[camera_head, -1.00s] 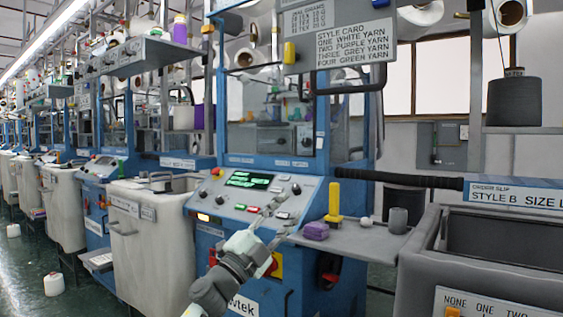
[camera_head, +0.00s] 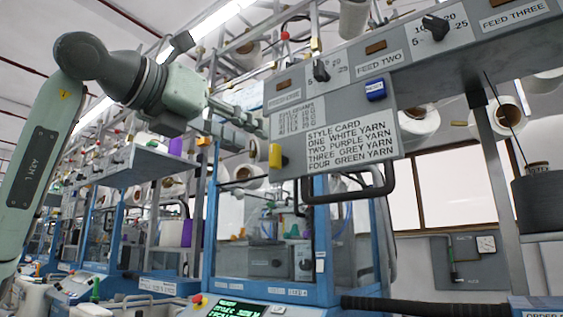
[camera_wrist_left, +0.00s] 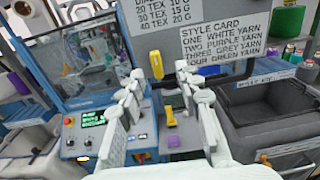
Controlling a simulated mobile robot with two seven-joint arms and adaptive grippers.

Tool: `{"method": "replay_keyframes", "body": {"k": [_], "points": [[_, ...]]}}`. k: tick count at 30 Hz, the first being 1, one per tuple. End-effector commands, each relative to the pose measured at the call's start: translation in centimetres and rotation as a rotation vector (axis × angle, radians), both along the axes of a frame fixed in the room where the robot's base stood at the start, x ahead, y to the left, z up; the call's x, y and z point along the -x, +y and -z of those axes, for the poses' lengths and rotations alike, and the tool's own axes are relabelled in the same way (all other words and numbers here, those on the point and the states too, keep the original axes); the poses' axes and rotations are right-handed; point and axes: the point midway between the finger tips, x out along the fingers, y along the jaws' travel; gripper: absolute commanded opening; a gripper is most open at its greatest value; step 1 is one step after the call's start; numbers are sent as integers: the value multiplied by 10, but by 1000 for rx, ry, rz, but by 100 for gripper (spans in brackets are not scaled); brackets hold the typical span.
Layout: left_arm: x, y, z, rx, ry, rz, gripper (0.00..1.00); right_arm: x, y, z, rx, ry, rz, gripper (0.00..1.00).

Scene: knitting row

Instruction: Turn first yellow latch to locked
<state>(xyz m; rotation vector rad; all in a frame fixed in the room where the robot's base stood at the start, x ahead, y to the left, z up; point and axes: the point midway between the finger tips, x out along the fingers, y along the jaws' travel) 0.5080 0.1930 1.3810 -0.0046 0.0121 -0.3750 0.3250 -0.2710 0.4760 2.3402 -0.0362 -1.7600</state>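The yellow latch (camera_head: 275,157) hangs upright at the left edge of the grey panel that carries the style card. In the left wrist view the latch (camera_wrist_left: 156,65) shows between and beyond my fingertips. My left gripper (camera_head: 262,124) is raised just above and left of the latch in the head view. In the left wrist view its two fingers (camera_wrist_left: 158,78) are spread apart with nothing between them. I see no contact with the latch. My right gripper is in neither view.
The style card (camera_head: 350,140) is right of the latch, with a black bar handle (camera_head: 350,193) below it. A blue latch (camera_head: 375,90) sits higher right, under the overhead feed panel (camera_head: 400,62). A yellow upright piece (camera_wrist_left: 171,118) stands on the shelf below.

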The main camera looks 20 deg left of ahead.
Motion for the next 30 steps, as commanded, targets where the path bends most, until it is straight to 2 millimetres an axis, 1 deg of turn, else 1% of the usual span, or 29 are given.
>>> {"method": "replay_keyframes", "body": {"k": [2,5,8,11,15,19,24,30], "points": [[4,5,-4,-1,-8,-22,34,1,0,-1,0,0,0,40],[0,5,-5,-2,-8,-29,34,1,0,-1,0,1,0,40],[-12,0,-5,-3,-6,-28,34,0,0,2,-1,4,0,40],[-29,-6,-5,-3,-5,-28,34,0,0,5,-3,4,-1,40],[-49,-14,-5,-1,-6,-27,34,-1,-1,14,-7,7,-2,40],[-63,-18,-5,-2,-6,-27,34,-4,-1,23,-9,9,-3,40],[-69,-21,-4,-2,-9,-26,34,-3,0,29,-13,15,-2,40],[-69,-21,-4,-2,-8,-26,34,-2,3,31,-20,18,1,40]]}}
